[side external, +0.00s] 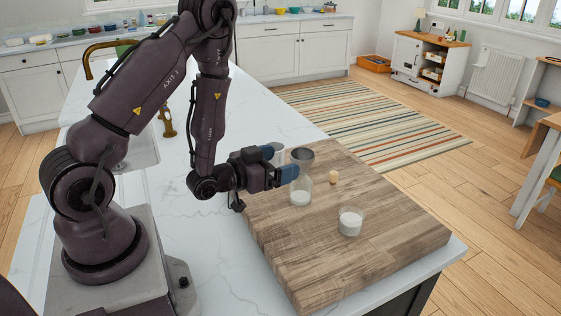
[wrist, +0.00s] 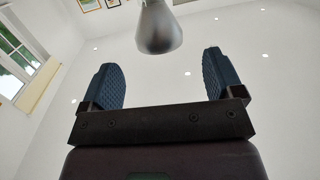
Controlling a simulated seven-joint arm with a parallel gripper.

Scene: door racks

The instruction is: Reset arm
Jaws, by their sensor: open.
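A clear glass bottle (side external: 300,197) with white contents at its bottom stands upright on the wooden board. A grey metal funnel (side external: 302,155) sits at its top. My gripper (side external: 281,163) is open, with its blue fingers level and pointing at the bottle; whether they touch it is unclear in the side view. In the wrist view, the open fingers (wrist: 164,78) hold nothing, and the grey funnel (wrist: 158,28) shows beyond the tips, between them. A glass (side external: 350,222) with white contents stands to the right. A small cork (side external: 334,177) stands behind it.
The wooden board (side external: 385,240) lies on the white marble counter (side external: 215,240); its front right part is clear. Another clear glass seems to stand behind my fingers, partly hidden.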

